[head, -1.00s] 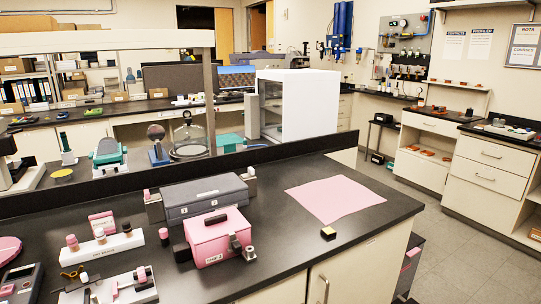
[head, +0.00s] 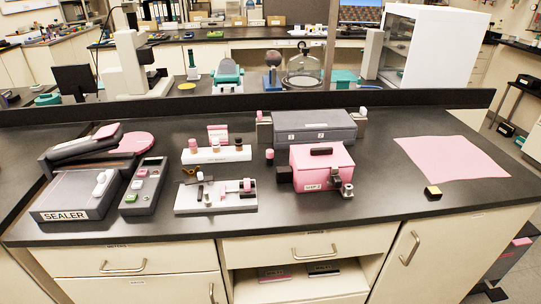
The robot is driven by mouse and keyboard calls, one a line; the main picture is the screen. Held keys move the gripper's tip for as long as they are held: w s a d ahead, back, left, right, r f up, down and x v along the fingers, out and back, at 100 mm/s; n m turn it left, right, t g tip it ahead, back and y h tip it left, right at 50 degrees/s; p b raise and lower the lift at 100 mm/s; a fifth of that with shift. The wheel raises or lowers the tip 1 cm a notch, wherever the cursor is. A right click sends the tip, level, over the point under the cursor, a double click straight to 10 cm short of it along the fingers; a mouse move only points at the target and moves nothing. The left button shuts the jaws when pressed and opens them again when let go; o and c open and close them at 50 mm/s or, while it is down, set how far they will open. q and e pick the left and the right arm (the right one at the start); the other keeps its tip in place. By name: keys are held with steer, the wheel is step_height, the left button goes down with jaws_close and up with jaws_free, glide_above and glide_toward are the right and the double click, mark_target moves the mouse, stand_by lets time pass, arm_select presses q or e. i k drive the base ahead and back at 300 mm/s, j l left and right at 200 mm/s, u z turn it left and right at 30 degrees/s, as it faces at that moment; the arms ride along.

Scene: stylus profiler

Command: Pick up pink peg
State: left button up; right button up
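Several small pink pieces could be the pink peg, and I cannot tell which one is meant. A short pink cylinder (head: 269,154) stands on the black bench between the white rack and the pink box. A white rack (head: 216,156) holds a row of upright pegs, with a pinkish peg (head: 193,145) at its left end. A white fixture plate (head: 216,203) in front of the rack carries a small pink piece (head: 247,185) near its right end. Neither of my grippers is in view.
A pink box (head: 322,170) and grey case (head: 314,126) stand right of the rack. A sealer (head: 75,190) and button box (head: 143,187) are at left. A pink sheet (head: 450,158) lies at right, near a black-and-yellow block (head: 433,192). Bench front edge is mostly clear.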

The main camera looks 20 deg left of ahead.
mark_target(269, 152)
steer(key=i+l, duration=0.75)
steer(key=l, duration=0.15)
